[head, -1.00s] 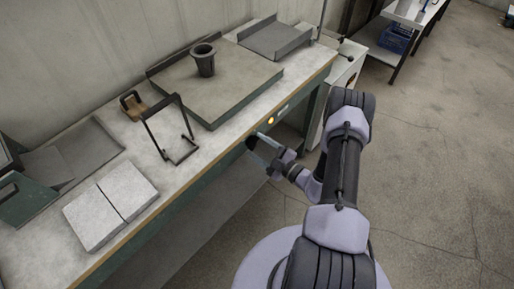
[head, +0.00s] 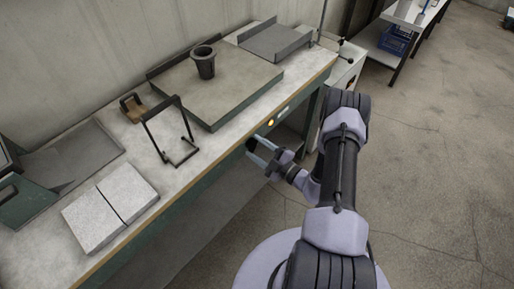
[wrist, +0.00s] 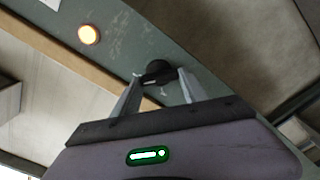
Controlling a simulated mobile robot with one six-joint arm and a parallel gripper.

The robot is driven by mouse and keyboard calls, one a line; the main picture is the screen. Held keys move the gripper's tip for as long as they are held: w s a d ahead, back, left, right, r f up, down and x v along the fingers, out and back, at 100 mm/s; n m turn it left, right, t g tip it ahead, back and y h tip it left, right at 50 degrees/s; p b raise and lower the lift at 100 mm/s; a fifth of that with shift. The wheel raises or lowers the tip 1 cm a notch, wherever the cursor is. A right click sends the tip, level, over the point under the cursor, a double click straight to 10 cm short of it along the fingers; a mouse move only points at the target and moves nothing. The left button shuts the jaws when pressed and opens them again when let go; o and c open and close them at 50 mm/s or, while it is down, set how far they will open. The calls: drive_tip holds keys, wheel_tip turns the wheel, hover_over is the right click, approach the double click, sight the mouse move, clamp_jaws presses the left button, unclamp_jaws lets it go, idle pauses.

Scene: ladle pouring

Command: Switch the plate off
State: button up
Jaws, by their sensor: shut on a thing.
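A dark round knob (wrist: 157,72) sits on the green front panel (wrist: 205,60) under the bench edge in the wrist view. A pale mark shows on it. My gripper (wrist: 161,77) has its fingers on both sides of the knob, shut on it. In the head view my gripper (head: 257,151) is at the bench front, and the fingers partly hide the knob. A lamp (wrist: 89,35) on the panel glows warm yellow; it also shows in the head view (head: 270,123). The broad flat plate (head: 225,95) lies on the bench with a dark pot (head: 204,63) standing on it.
A dark wire frame stand (head: 172,135), a brown wooden block (head: 132,107) and two pale slabs (head: 110,207) are on the bench (head: 80,265). A grey tray (head: 275,40) is at its far end. The floor right of my arm is clear.

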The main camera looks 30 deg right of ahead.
drive_tip(key=n, duration=0.4)
drive_tip(key=shift+f, duration=0.1)
drive_tip(key=n, duration=0.4)
drive_tip(key=shift+f+n+b, duration=0.1)
drive_tip(key=shift+n+b, duration=0.2)
drive_tip(key=n, duration=0.4)
drive_tip(key=shift+f+n, duration=0.1)
drive_tip(key=shift+n, duration=0.2)
drive_tip(key=shift+n+b, duration=0.35)
drive_tip(key=shift+n, duration=1.55)
drive_tip(key=o, duration=1.1)
drive_tip(key=shift+s, duration=0.1)
